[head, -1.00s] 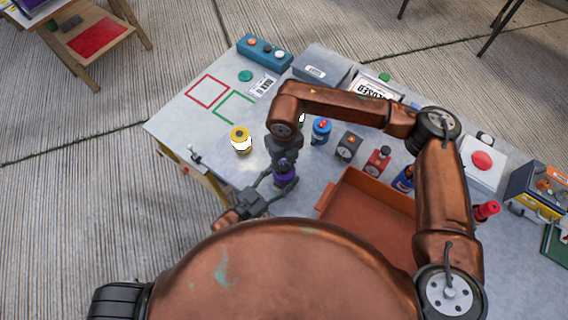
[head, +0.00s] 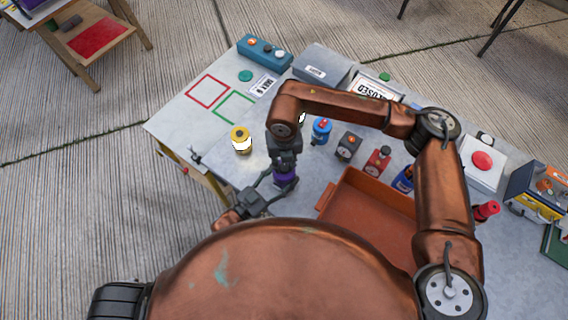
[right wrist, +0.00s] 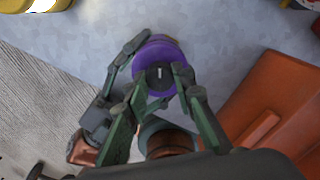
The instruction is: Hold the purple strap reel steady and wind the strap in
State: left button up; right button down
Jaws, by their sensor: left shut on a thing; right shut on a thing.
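The purple strap reel (head: 285,179) stands near the front edge of the grey table, left of the orange tray. In the right wrist view it is a purple drum (right wrist: 157,52) with a dark top piece that carries a small light mark. My left gripper (head: 270,193) is shut on the reel's body from the lower left. My right gripper (head: 285,165) comes down from above and is shut on the reel's dark top piece; its fingers also show in the right wrist view (right wrist: 163,90). The fingers hide part of the reel. I cannot make out the strap.
The orange tray (head: 328,203) lies just right of the reel. Blue, dark and red items stand behind the tray. Red and green outlined squares mark a clear table area at the back left.

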aim_at(284, 166)
jog(key=c, duration=1.6)
grip_release()
notch_tip(284, 166, up, 12)
jog(key=shift+r, duration=0.1)
pick_arm(q)
jog(key=o, duration=1.6)
jog(key=shift+o, duration=0.2)
jog(key=shift+a, duration=0.1)
